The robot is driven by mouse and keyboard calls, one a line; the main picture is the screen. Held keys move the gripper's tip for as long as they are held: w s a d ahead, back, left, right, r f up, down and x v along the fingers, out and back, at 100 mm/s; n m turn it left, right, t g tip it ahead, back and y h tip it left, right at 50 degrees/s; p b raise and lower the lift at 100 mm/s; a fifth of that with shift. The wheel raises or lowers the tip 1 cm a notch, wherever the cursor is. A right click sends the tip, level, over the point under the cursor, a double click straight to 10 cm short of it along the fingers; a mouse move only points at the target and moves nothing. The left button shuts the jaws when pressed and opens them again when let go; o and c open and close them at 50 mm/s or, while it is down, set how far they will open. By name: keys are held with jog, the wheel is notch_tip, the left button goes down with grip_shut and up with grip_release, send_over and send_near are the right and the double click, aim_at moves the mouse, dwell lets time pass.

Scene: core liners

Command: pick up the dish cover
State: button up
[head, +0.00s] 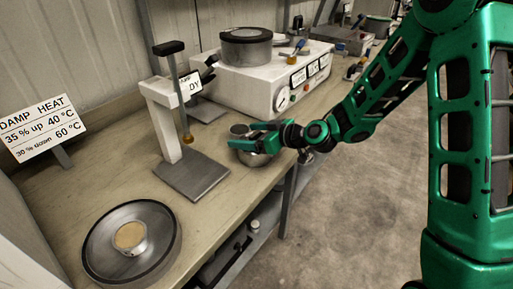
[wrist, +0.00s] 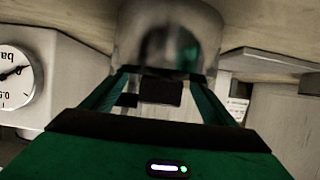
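A shiny rounded metal piece, which looks like the dish cover (wrist: 165,30), is just ahead of my fingertips in the wrist view. In the head view my gripper (head: 247,136) reaches in from the right, low over the bench edge. Its two fingers are apart. A small grey metal top (head: 239,129) shows behind the fingers and a rounded metal side (head: 256,158) shows below them. My fingers hide the part between, so I cannot tell whether these are one piece. My gripper also shows in the wrist view (wrist: 165,75), with a finger on each side and no clear contact with the metal.
A white instrument with a gauge (head: 282,101) stands behind my gripper, with a dark round pot (head: 246,48) on top. A white stand (head: 163,120) with a metal base plate (head: 193,174) is to the left. A round metal pan (head: 105,240) lies at the front left.

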jog(key=shift+f, duration=0.15)
jog(key=shift+c, duration=0.2)
jog(key=shift+d, duration=0.1)
jog(key=c, duration=0.8)
jog(key=shift+o, duration=0.2)
jog(key=shift+s, duration=0.1)
